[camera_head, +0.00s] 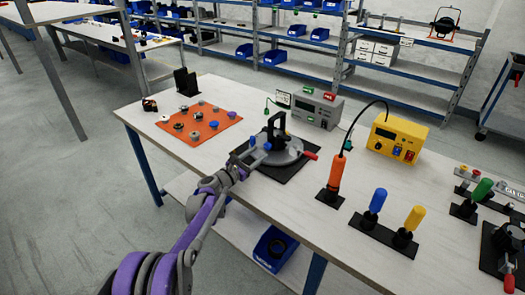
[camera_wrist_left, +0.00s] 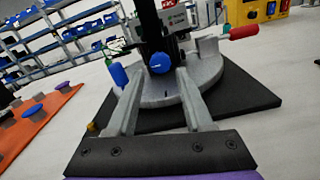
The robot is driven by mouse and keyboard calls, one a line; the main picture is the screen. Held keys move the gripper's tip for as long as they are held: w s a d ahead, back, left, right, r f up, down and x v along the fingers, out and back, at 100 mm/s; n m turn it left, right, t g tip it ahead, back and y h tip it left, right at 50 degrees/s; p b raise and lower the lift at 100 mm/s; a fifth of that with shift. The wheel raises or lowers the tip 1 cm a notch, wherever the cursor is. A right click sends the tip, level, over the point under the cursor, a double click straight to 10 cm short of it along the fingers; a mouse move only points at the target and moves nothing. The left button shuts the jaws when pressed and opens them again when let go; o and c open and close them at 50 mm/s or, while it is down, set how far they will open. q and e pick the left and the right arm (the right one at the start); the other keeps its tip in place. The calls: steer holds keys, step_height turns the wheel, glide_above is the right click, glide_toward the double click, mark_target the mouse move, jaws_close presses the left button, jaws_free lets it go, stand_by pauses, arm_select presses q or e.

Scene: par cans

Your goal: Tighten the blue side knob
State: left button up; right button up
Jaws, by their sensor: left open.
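The par can fixture is a grey round disc (camera_head: 291,155) with a black upright yoke, standing on a black base plate (camera_head: 285,173). In the left wrist view the round blue side knob (camera_wrist_left: 160,63) faces me on the black upright, near the picture's middle. My left gripper (camera_head: 253,158) is at the near left side of the fixture. In the left wrist view its two fingers (camera_wrist_left: 157,88) are apart, with the blue knob beyond and between the tips. Nothing is held. A separate blue handle (camera_wrist_left: 119,75) stands just left of the left fingertip. The right gripper is out of view.
A red handle (camera_head: 310,155) sticks out at the disc's right. An orange mat (camera_head: 200,123) with several knobs lies to the left. An orange screwdriver (camera_head: 336,173) stands upright to the right, before a yellow box (camera_head: 397,138). The table front is clear.

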arm_select(q)
steer(key=v, duration=0.6)
steer(key=shift+s+a, duration=0.2)
steer(key=shift+s, duration=0.1)
